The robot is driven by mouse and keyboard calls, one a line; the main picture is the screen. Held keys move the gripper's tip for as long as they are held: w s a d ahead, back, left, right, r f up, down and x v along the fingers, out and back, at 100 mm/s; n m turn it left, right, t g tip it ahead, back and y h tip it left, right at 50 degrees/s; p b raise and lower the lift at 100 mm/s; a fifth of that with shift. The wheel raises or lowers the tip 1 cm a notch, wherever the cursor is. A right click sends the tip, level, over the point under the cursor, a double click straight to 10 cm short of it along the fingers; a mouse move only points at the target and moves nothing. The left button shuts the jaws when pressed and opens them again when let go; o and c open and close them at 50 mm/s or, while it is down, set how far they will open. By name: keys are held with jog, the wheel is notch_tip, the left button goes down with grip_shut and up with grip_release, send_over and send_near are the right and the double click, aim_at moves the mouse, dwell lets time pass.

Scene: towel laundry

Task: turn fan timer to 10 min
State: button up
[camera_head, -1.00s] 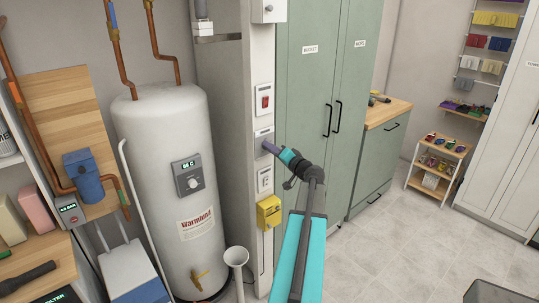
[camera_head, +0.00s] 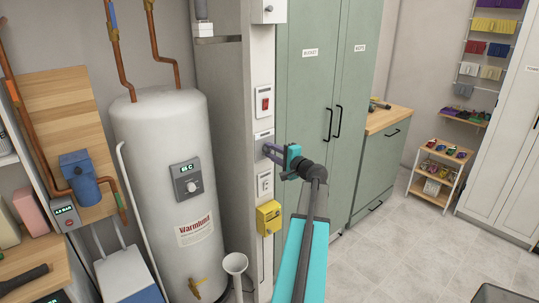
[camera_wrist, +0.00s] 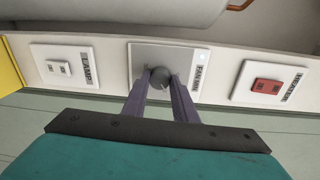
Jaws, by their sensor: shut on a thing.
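The fan timer is a pale plate (camera_wrist: 190,58) with a small dark round knob (camera_wrist: 160,77) and a label beside it, set in the middle of the narrow wall panel. My gripper (camera_wrist: 160,88) has its two purple-grey fingers on either side of the knob and is shut on it. In the head view my gripper (camera_head: 270,152) reaches the fan timer plate (camera_head: 263,135) from the right, and its fingers hide the knob there. I cannot read the dial setting.
A red switch (camera_head: 265,101) sits above the timer and a white lamp switch (camera_head: 265,185) below it. A yellow box (camera_head: 268,217) is lower on the panel. The water heater (camera_head: 160,190) stands left, green cabinets (camera_head: 310,110) right.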

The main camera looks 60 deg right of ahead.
jog(key=shift+r+m, duration=0.2)
jog(key=shift+m, duration=1)
jog(key=o, duration=1)
jog(key=shift+w+f, duration=0.1)
jog(key=shift+o, duration=0.2)
jog(key=shift+f, duration=0.1)
jog(key=shift+v, duration=0.95)
jog(key=b+v, duration=0.4)
jog(key=v, duration=0.8)
